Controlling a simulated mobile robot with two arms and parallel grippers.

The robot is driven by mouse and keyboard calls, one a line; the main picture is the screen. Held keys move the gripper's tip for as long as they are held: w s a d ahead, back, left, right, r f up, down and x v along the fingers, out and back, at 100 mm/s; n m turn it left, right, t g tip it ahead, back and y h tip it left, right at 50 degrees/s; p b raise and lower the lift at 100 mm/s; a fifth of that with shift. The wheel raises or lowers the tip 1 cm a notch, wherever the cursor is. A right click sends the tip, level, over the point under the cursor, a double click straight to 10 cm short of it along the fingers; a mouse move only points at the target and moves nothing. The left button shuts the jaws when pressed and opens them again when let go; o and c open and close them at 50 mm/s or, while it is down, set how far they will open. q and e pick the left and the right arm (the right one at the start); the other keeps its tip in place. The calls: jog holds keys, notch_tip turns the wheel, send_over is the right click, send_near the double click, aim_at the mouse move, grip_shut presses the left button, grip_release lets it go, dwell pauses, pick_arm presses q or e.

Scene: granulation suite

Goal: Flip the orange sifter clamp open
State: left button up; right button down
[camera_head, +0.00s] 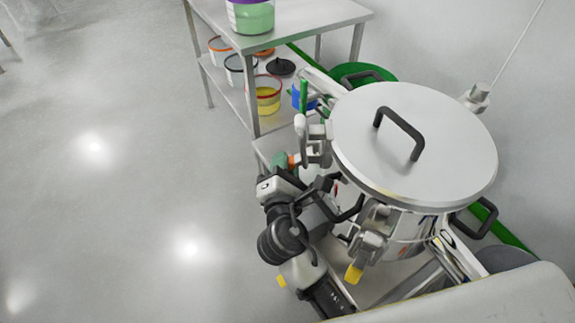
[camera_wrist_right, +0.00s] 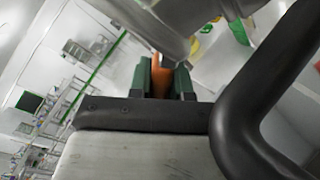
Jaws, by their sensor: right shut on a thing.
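The sifter (camera_head: 415,140) is a round metal vessel with a flat lid and a black handle on top. The orange clamp (camera_head: 291,160) sits at the left side of the sifter, mostly hidden by my right gripper. My right gripper (camera_head: 283,161) reaches it from below, beside the sifter's left wall. In the right wrist view, the green fingers of the gripper (camera_wrist_right: 160,80) are shut on the orange clamp (camera_wrist_right: 160,75), which shows as a narrow strip between them. The clamp's far end lies close to the metal body above it. My left gripper is out of view.
A metal shelf table (camera_head: 300,18) with several tubs stands behind. The floor at the left is clear.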

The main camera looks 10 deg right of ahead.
dwell(0.3)
jog(key=c, duration=1)
grip_release()
jog(key=shift+c, duration=0.2)
jog(key=b+v, duration=0.1)
jog(key=v, duration=0.9)
jog(key=shift+s, duration=0.4)
jog(key=shift+a, duration=0.1)
